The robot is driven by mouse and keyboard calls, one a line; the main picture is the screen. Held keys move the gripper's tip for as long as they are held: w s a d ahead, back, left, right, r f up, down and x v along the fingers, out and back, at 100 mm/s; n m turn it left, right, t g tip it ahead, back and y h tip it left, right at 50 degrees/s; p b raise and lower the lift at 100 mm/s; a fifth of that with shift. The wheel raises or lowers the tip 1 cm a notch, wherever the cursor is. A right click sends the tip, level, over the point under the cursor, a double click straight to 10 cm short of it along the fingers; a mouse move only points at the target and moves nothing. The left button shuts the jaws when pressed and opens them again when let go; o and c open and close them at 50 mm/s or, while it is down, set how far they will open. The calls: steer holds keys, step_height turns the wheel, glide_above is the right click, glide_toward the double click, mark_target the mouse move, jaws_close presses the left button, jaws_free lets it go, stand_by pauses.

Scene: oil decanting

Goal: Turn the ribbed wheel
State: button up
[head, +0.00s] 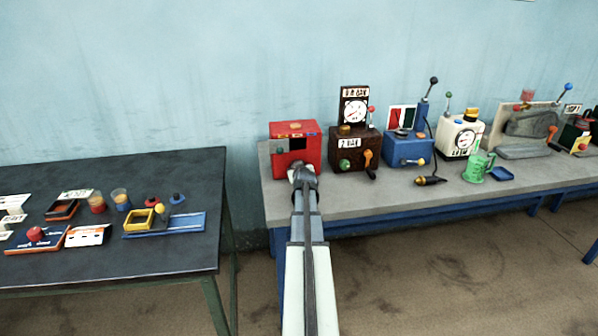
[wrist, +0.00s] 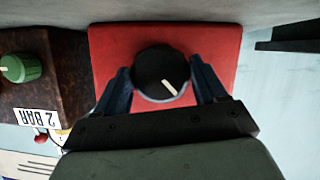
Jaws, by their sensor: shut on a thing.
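A black round wheel (wrist: 155,62) with a white pointer mark sits on the front of a red box (wrist: 220,45); its ribs are too small to make out. My gripper (wrist: 161,78) has one blue finger on each side of the wheel and is shut on it. The white mark slants in the wrist view. In the head view the red box (head: 284,145) stands at the left end of the grey bench, and my gripper (head: 303,177) is at its front. The wheel is hidden there behind my gripper.
A dark brown box (head: 354,151) with a green knob (wrist: 20,68) and an orange handle stands close beside the red box. A blue device (head: 405,148) and other machines continue right along the bench (head: 345,202). A dark table (head: 160,170) with small items stands left, across a gap.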

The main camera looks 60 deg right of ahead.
steer(key=shift+c, duration=1.1)
steer(key=m+t+y, duration=0.1)
steer(key=m, duration=0.2)
steer(key=shift+s+d, duration=0.1)
steer(key=m+t+y, duration=0.1)
steer(key=m+t, duration=0.1)
steer(key=shift+m+y, duration=0.3)
steer(key=shift+m, duration=0.1)
steer(key=o, duration=1)
steer(key=shift+o, duration=0.2)
